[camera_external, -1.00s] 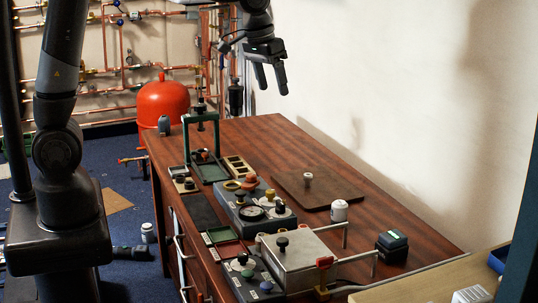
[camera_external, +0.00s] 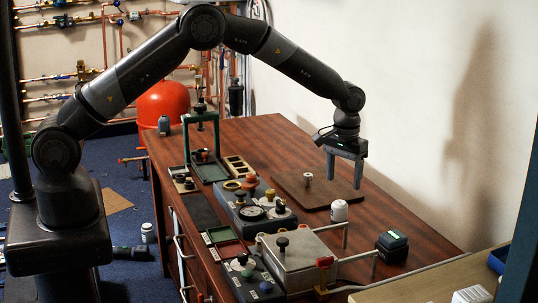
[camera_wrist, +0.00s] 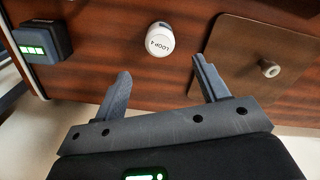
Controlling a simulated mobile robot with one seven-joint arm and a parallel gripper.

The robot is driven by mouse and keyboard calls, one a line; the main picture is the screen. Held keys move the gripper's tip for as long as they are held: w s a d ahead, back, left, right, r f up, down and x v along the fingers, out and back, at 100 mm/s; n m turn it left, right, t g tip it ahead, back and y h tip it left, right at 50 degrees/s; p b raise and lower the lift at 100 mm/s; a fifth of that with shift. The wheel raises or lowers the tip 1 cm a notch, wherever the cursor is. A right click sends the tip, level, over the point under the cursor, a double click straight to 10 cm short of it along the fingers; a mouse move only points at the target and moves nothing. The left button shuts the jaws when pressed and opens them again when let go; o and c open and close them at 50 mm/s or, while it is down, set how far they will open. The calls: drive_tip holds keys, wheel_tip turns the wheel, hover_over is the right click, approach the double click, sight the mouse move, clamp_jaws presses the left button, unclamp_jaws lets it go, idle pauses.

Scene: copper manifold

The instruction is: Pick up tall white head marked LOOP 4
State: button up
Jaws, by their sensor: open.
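The white head marked LOOP 4 (camera_wrist: 160,39) stands on the wooden bench in the wrist view, ahead of the gap between my fingers. It also shows in the external view (camera_external: 339,211), standing to the right of the grey units. My gripper (camera_external: 345,172) is open and empty, pointing down above the bench, a little behind and above the white head. In the wrist view its two fingers (camera_wrist: 160,88) are spread apart, with bare bench and the white head between and beyond them. Nothing touches the head.
A brown board (camera_external: 290,190) with a small pale knob (camera_external: 308,177) lies left of my gripper. A dark box with a green display (camera_external: 392,245) stands right of the head. A metal box with handles (camera_external: 298,258) is in front. The wall is close behind.

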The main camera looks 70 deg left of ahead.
sight(340, 202)
wheel_tip(340, 202, down, 6)
drive_tip(key=shift+r, duration=0.25)
drive_tip(key=shift+s+f, duration=0.2)
drive_tip(key=shift+f, duration=1.2)
drive_tip(key=shift+s+f, duration=0.2)
drive_tip(key=shift+f, duration=1.15)
drive_tip(key=shift+c, duration=0.2)
drive_tip(key=c, duration=1.1)
